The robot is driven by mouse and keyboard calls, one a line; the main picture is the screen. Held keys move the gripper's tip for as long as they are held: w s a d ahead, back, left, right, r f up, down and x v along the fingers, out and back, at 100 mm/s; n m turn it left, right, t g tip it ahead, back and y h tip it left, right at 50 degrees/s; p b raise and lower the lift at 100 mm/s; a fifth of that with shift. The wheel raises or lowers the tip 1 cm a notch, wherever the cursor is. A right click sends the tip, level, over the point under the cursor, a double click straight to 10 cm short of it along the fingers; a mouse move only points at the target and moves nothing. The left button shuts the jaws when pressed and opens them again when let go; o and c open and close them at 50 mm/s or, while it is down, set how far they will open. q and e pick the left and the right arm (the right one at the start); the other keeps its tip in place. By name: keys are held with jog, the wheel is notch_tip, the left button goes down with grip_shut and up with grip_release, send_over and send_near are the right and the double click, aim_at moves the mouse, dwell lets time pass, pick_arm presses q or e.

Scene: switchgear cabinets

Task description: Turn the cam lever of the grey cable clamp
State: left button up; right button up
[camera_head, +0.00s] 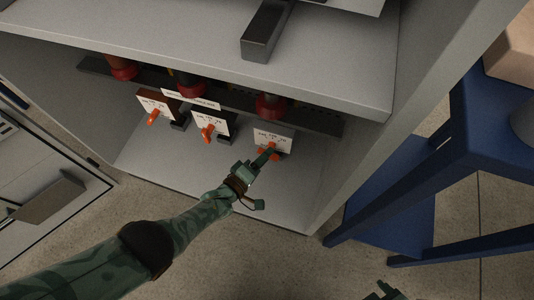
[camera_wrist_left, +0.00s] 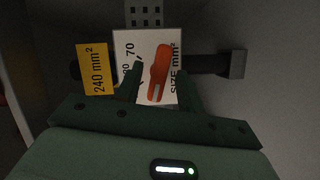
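The grey cable clamp (camera_head: 284,133) is the rightmost of three clamps in the cabinet, with a white scale label on its front. Its orange cam lever (camera_head: 274,156) is partly covered by my gripper. In the left wrist view the lever (camera_wrist_left: 160,67) stands nearly upright, tilted slightly right, over the white label (camera_wrist_left: 126,45). My left gripper (camera_head: 266,158) is at this clamp. In the left wrist view its fingers (camera_wrist_left: 158,88) are apart, one on each side of the lever, with gaps visible. Of my right gripper, only a green part (camera_head: 386,288) shows at the bottom edge.
Two other clamps with orange levers (camera_head: 154,117) (camera_head: 208,131) stand to the left. A yellow 240 mm² tag (camera_wrist_left: 95,70) is beside the clamp. A grey shelf (camera_head: 180,38) overhangs them. A blue stand (camera_head: 420,160) is outside at right. Open floor lies in front.

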pick_arm(q)
jog(key=p+v, duration=0.5)
jog(key=v, duration=0.9)
jog(key=shift+s+a, duration=0.2)
jog(key=shift+s, duration=0.1)
pick_arm(e)
jog(key=s+d+f+n+g+h, duration=0.1)
jog(key=s+d+f+g+h, duration=0.1)
jog(key=s+d, duration=0.5)
jog(key=shift+s+d+f+n+g+h, duration=0.15)
jog(key=shift+s+d+n+g+h, duration=0.2)
jog(key=shift+s+g+h, duration=0.35)
jog(key=shift+w, duration=0.2)
